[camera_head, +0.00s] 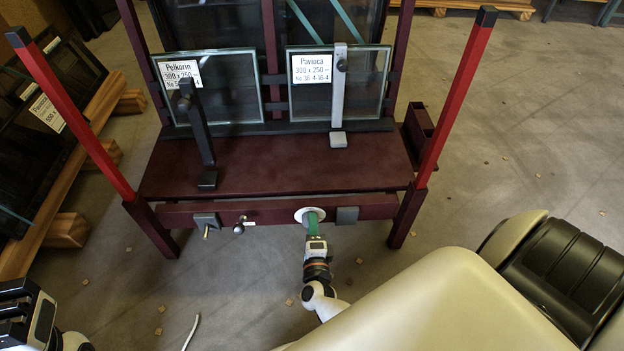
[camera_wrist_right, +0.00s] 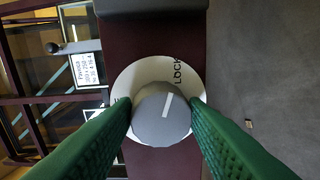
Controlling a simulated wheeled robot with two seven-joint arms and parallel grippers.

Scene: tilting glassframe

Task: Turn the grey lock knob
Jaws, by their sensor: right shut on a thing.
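The grey lock knob (camera_wrist_right: 160,122) sits on a round white plate (camera_wrist_right: 137,77) with the word LOCK on it. In the right wrist view its white mark is tilted slightly right and points roughly toward the word. My right gripper (camera_wrist_right: 161,108) is shut on the knob, one green finger on either side. In the head view the right gripper (camera_head: 314,222) reaches the white plate (camera_head: 299,214) on the front red beam and hides the knob. My left gripper (camera_head: 22,308) is at the lower left, away from the frame; its finger opening is unclear.
A dark red frame (camera_head: 270,165) holds two labelled glass panes (camera_head: 232,100) (camera_head: 365,85) with upright clamps. A small ball-ended lever (camera_head: 238,228) is on the beam left of the plate. Red posts (camera_head: 460,90) (camera_head: 75,115) rise at both sides. Wooden racks stand left.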

